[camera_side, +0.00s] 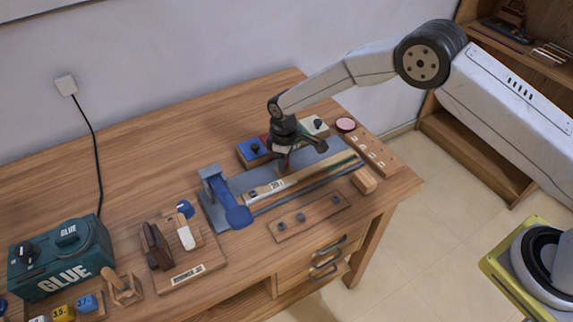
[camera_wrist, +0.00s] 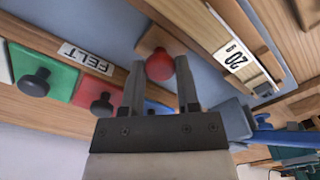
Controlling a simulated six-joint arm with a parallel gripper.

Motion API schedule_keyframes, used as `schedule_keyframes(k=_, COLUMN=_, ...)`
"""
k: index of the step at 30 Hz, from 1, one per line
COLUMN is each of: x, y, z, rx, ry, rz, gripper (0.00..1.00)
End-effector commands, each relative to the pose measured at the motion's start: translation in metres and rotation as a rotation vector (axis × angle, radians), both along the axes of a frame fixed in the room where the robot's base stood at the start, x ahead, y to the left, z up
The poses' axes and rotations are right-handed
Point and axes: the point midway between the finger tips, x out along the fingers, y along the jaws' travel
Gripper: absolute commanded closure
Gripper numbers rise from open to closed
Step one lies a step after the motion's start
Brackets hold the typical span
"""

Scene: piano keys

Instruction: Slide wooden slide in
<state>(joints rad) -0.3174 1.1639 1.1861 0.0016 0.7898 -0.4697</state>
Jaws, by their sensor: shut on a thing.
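My gripper (camera_side: 284,164) points down over the blue-grey fixture plate (camera_side: 325,165), behind the long wooden key strip. In the wrist view my gripper (camera_wrist: 160,85) has its two dark fingers closed on the sides of a red knob (camera_wrist: 160,64). A narrow wooden bar (camera_wrist: 175,22) lies close beside the knob. The long wooden strip (camera_side: 315,172) carries a white "20" label (camera_side: 276,185), which also shows in the wrist view (camera_wrist: 233,57).
A felt rack with lidded colored compartments, including a blue lid (camera_side: 253,150), stands behind the plate. A blue lever clamp (camera_side: 228,200) is at the plate's left end. A small wooden block (camera_side: 364,180) sits at its right. A glue box (camera_side: 62,262) stands far left.

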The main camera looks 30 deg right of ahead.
Motion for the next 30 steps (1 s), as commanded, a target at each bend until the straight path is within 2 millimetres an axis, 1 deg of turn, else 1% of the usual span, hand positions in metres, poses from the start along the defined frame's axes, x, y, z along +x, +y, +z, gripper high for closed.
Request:
schedule_keyframes(k=11, x=0.0, y=0.003, z=0.001, rx=0.001, ry=-0.001, rz=0.001, gripper=1.0)
schedule_keyframes(k=14, x=0.001, y=0.012, z=0.001, rx=0.001, ry=-0.002, rz=0.003, gripper=1.0)
schedule_keyframes(k=21, x=0.002, y=0.052, z=0.001, rx=-0.001, ry=-0.002, rz=0.004, gripper=1.0)
schedule_keyframes(k=24, x=0.002, y=0.066, z=0.001, rx=0.0, ry=-0.003, rz=0.002, gripper=1.0)
schedule_keyframes(k=27, x=0.002, y=0.073, z=0.001, rx=-0.001, ry=-0.002, rz=0.001, gripper=1.0)
schedule_keyframes(k=30, x=0.002, y=0.076, z=0.001, rx=0.0, ry=-0.003, rz=0.0, gripper=1.0)
